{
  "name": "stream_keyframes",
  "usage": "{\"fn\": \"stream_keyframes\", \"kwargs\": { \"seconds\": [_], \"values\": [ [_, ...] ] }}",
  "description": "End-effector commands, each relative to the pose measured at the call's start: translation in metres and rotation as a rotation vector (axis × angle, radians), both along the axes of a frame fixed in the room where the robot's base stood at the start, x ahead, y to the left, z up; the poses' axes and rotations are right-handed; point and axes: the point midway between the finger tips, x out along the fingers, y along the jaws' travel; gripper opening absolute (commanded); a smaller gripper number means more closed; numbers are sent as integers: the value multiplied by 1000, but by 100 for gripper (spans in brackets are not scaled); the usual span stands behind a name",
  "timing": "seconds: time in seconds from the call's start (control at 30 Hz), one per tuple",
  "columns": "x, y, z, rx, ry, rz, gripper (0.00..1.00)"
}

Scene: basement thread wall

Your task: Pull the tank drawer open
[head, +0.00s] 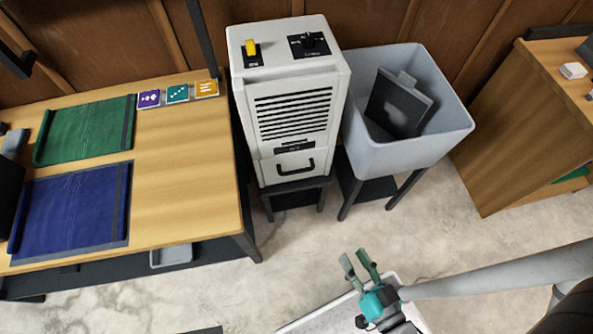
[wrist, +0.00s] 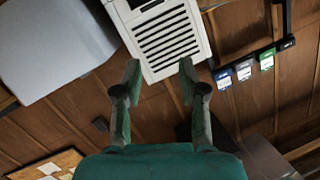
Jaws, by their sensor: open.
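The tank drawer (head: 272,169) is the lower front panel of a white dehumidifier-like machine (head: 245,106), with a black handle (head: 295,168) on its face. The drawer looks flush with the front. In the wrist view the machine's slatted front (wrist: 168,38) shows at the top, beyond my fingertips; the drawer cannot be made out there. My gripper (head: 360,261) is open and empty, in front of the machine, apart from it and to the lower right in the head view. Its two fingers also show spread in the wrist view (wrist: 159,72).
A grey tub (head: 436,140) holding a dark panel stands right of the machine. A wooden table (head: 185,150) with green (head: 85,130) and blue (head: 70,208) cloths is at left. A wooden cabinet (head: 520,130) is at far right. The floor (head: 290,250) before the machine is clear.

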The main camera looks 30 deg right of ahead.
Motion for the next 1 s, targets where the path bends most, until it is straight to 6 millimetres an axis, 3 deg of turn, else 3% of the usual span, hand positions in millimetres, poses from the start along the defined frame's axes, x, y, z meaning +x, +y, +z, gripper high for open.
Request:
{"fn": "stream_keyframes", "kwargs": {
  "seconds": [0.2, 0.6, 0.8, 1.0],
  "values": [
    [59, -6, -60, 300, -55, -94, 41],
    [188, -9, -150, 843, -122, -288, 41],
    [243, -4, -179, 1055, -136, -377, 41],
    [266, -2, -190, 1144, -141, -419, 41]
  ]
}}
